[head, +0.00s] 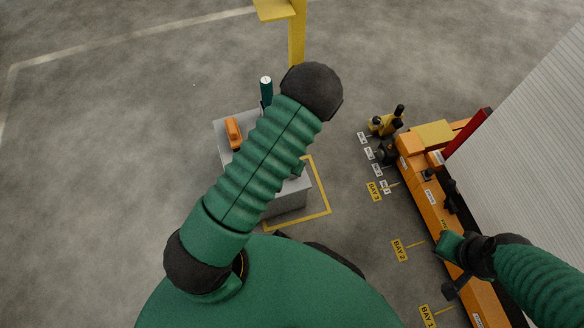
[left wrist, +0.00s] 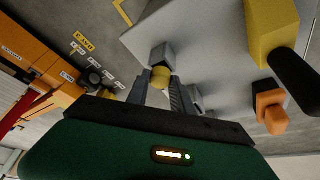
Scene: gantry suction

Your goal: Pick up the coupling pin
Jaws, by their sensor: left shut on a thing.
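In the left wrist view, my left gripper (left wrist: 161,88) is shut on a small yellow rounded piece (left wrist: 160,76), which looks like the end of the coupling pin. A grey block-shaped part (left wrist: 162,56) shows just beyond it; I cannot tell if it belongs to the pin. The grey table top (left wrist: 215,50) lies behind. In the head view my left arm covers the pin and most of the left gripper, over the grey table (head: 285,206). My right gripper (head: 452,268) is at the lower right, by the orange beam; its fingers are unclear.
An orange beam (head: 425,198) with bay labels runs along the right. A yellow post (head: 297,40) stands behind. Open floor lies left.

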